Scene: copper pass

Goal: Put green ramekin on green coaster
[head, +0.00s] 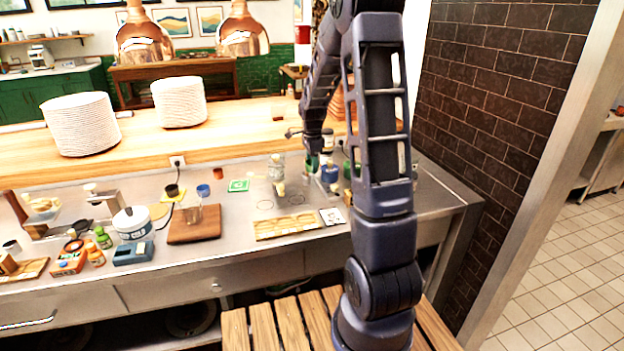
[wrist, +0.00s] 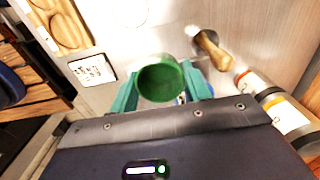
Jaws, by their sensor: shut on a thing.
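A green ramekin (wrist: 160,83) is held between the two teal fingers of my gripper (wrist: 161,90) in the wrist view, its round opening facing the camera. In the head view my gripper (head: 312,164) is over the right part of the steel counter, and the ramekin is too small there to tell apart from the fingers. The green coaster (head: 238,186) is a square with a pale mark, lying flat on the counter to the left of my gripper. The coaster is clear and apart from the gripper. It is not seen in the wrist view.
A wooden tray with hollows (head: 288,226) and a printed card (head: 332,216) lie at the counter's front. A glass jar (head: 276,168) stands between gripper and coaster. A wooden-handled brush (wrist: 212,48) and labelled jars (wrist: 258,87) are near the gripper. A wooden board (head: 194,230) lies left.

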